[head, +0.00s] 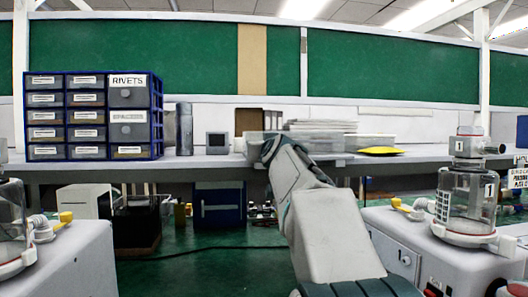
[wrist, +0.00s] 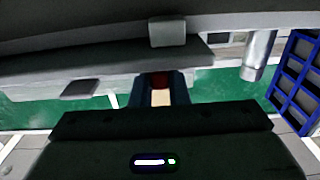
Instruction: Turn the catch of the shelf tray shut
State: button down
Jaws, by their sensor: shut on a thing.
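The shelf tray (head: 338,159) is a low grey tray on the long shelf, behind the end of my arm in the head view. My gripper (head: 266,150) reaches its front left part, and my wrist and forearm hide much of that part. In the wrist view my gripper (wrist: 161,88) shows as two dark fingers close together, shut on the catch (wrist: 160,80), of which a small dark red part shows between them. The catch is hidden in the head view, and its exact angle cannot be told.
A blue drawer cabinet (head: 111,152), a grey cylinder (head: 184,129) and a small square device (head: 217,143) stand left on the shelf. Pump units with a clear canister (head: 468,200) flank my arm in front.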

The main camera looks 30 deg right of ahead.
jog(key=shift+w+f, duration=0.1)
jog(key=shift+f, duration=0.15)
jog(key=c, duration=1.6)
grip_release()
jog(key=shift+o, duration=1)
jog(key=shift+r, duration=0.15)
jog(key=p+v, duration=0.2)
jog(key=v, duration=1.2)
jog(key=s+a+f+n+g+y+p, duration=0.2)
jog(key=s+a+f+g+y+p, duration=0.25)
jog(key=a+f+g+p, duration=0.6)
jog(key=s+a+f+g+p, duration=0.2)
jog(key=s+f+p, duration=0.1)
jog(key=s+f, duration=0.4)
jog(key=s+a+f+g+p, duration=0.2)
jog(key=s+a+f+p, duration=0.1)
jog(key=s+f, duration=0.4)
jog(key=shift+s+f+n, duration=0.2)
jog(key=shift+s+n, duration=0.2)
jog(key=shift+s, duration=0.35)
